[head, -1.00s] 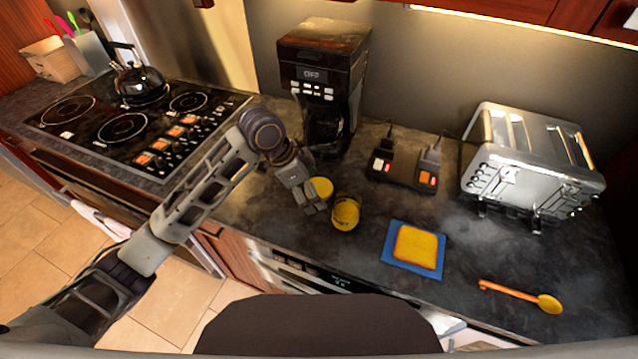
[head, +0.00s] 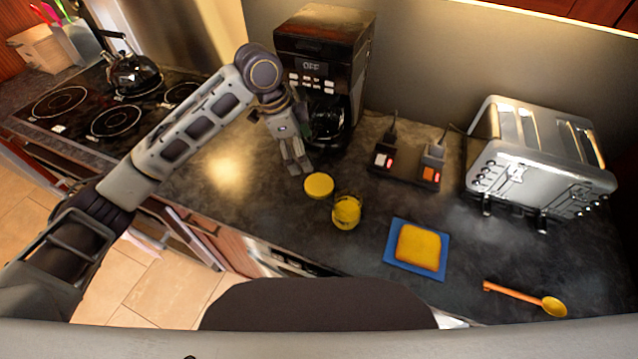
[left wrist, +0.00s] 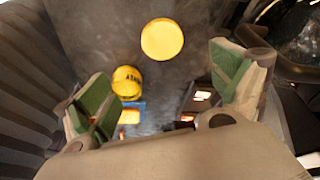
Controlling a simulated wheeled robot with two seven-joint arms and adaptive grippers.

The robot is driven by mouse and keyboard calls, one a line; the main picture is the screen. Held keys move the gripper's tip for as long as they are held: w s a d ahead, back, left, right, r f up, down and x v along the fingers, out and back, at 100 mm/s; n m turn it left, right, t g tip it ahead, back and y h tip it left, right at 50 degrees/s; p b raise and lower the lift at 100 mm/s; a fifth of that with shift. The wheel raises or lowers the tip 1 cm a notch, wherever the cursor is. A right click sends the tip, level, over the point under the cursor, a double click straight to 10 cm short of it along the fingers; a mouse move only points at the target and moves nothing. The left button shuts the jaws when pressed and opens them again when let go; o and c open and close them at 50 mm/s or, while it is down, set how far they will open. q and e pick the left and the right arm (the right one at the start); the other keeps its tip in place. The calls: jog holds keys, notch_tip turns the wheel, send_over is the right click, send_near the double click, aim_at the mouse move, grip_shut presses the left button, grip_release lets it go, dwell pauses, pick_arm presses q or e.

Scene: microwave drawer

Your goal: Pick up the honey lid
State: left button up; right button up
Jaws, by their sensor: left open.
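The honey lid (head: 319,186) is a round yellow disc lying flat on the dark counter, just left of the honey jar (head: 346,212). My left gripper (head: 298,168) is above the counter just behind and left of the lid, fingers pointing down, apart from it. In the left wrist view the lid (left wrist: 162,39) shows beyond the gap between the open, green-padded fingers (left wrist: 168,90), with nothing between them. The honey jar (left wrist: 127,82) also shows there, near the left finger. My right gripper is not in view.
A coffee maker (head: 326,75) stands close behind my left gripper. A power strip (head: 405,172) and a toaster (head: 540,155) are to the right. Bread (head: 419,247) on a blue mat (head: 400,264) and an orange spoon (head: 522,297) lie in front. Counter left of the lid is clear.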

pick_arm(q)
send_over(319, 184)
jog(key=a, duration=0.2)
jog(key=shift+s+d+f, duration=0.1)
jog(key=shift+s+f, duration=0.05)
jog(key=shift+f, duration=1.95)
jog(key=shift+s+f, duration=0.15)
jog(key=shift+f, duration=1.9)
jog(key=shift+w+p+x, duration=0.15)
jog(key=shift+p+x, duration=0.2)
jog(key=shift+x, duration=0.95)
jog(key=shift+w+p+x, duration=0.1)
jog(key=shift+p+x, duration=0.25)
jog(key=shift+x, duration=1)
jog(key=c, duration=0.8)
